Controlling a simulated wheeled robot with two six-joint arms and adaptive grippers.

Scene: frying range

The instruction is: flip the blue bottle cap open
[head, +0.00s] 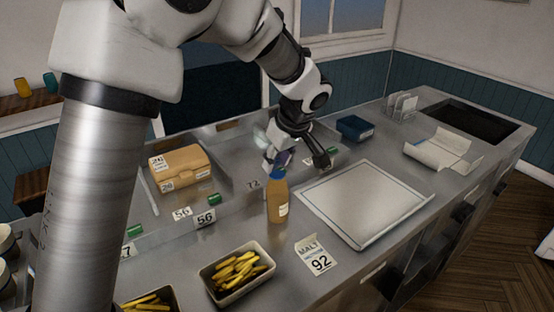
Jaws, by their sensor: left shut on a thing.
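The bottle (277,203) stands upright on the steel counter, with amber-brown contents and a pale label. Its blue cap (278,174) is at the top, right under my left gripper (284,160). The left gripper reaches down from above and behind, its fingers shut at the cap. A bluish-purple patch shows between the fingers; whether the cap's lid is raised is too small to tell. The fingers partly hide the top of the cap. My right gripper is not in view.
A flat steel tray (365,203) lies right of the bottle. A card marked 92 (317,256) and a tub of fries (237,274) are in front. A tan box (179,167) is at left, a dark blue bin (355,128) behind. Bare counter surrounds the bottle's base.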

